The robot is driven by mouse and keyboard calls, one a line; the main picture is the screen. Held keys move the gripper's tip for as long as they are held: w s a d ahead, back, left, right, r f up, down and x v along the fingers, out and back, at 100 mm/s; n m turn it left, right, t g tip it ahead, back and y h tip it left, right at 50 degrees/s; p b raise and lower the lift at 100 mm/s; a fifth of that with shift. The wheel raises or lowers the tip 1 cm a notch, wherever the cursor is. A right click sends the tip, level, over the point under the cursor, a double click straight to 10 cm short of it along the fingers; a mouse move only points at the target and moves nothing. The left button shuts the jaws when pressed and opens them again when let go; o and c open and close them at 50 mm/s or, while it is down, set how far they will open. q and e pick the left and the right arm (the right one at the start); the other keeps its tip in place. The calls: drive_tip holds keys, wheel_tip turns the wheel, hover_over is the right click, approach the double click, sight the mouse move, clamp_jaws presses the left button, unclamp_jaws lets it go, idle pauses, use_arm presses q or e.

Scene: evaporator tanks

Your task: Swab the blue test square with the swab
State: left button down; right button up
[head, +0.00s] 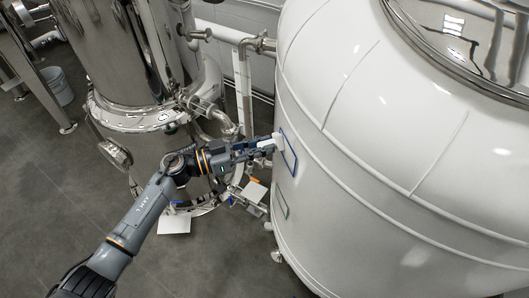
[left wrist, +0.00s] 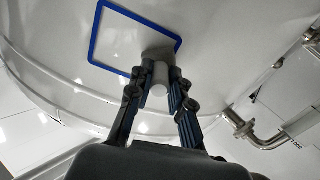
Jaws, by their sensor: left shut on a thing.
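The blue test square (head: 289,152) is a blue outline on the side of the large white tank (head: 345,120). In the left wrist view its outline (left wrist: 140,20) fills the upper left. My left gripper (head: 258,148) is at the tank wall, at the left side of the square. It is shut on the swab (head: 267,142), a pale piece between the fingers, which also shows in the left wrist view (left wrist: 160,78). The swab's far end is by the square's lower right corner, over a grey shadow. I cannot tell whether it touches the wall. My right gripper is out of view.
A green outline (head: 281,204) is on the tank below the blue one. White panels (head: 174,223) are below the gripper. The grey floor at left is mostly clear.

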use_arm(q)
drive_tip(key=shift+w+a, duration=0.1)
drive_tip(key=shift+w, duration=0.2)
drive_tip(key=shift+s, duration=0.1)
drive_tip(key=p+v, duration=0.1)
drive_tip(key=v, duration=0.5)
drive_tip(key=shift+p, duration=0.3)
drive_tip(key=v, duration=0.3)
idle(0.4)
